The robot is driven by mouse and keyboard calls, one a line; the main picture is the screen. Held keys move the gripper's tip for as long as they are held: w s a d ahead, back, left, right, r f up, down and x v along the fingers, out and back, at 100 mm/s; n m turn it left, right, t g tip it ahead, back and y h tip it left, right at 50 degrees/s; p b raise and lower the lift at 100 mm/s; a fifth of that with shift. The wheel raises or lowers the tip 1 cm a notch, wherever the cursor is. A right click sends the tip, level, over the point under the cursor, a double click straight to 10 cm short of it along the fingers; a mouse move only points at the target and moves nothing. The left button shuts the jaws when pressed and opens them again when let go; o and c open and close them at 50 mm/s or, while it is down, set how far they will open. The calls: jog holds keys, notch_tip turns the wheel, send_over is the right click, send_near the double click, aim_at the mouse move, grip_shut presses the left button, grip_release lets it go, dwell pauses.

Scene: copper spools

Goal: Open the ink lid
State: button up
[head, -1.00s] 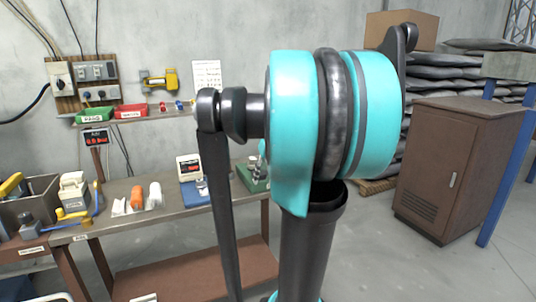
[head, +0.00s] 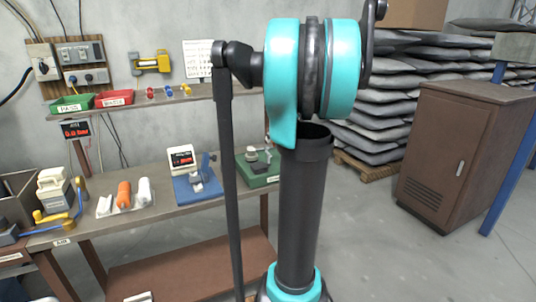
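My arm's large teal joint and dark links fill the middle of the head view, but my gripper is not in view. I cannot pick out an ink lid for certain. On the workbench (head: 165,217), a green-based item (head: 262,177) with small grey parts on top stands at the right end, just right of my thin dark link. Left of that link is a blue item (head: 203,184) with a raised plate.
A white device with a red display (head: 181,158) stands at the bench's back. The shelf (head: 215,95) above holds a green bin (head: 72,104), a red bin (head: 114,98) and small spools (head: 168,91). A brown cabinet (head: 447,165) stands right, with open floor before it.

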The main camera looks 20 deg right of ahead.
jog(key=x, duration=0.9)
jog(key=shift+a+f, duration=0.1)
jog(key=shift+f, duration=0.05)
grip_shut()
